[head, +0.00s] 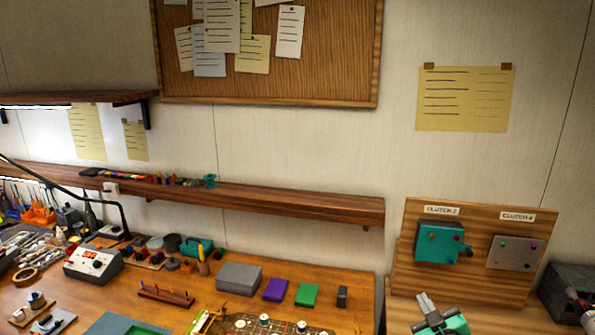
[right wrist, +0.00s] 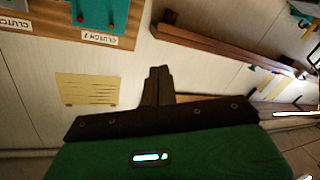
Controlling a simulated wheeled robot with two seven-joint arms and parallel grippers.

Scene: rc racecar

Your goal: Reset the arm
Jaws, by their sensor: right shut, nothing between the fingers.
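My right gripper (head: 428,305) is at the bottom of the head view, in front of the wooden clutch board. Its grey fingers point up and lean left, with a teal-green body below them. In the right wrist view the fingers of my right gripper (right wrist: 158,78) are together and hold nothing. My left gripper is not in view.
The wooden board (head: 412,272) carries a teal box (head: 438,243) and a grey box (head: 512,253). A wall shelf (head: 290,203) runs above the cluttered workbench (head: 350,285). A dark box (head: 568,288) stands at the far right.

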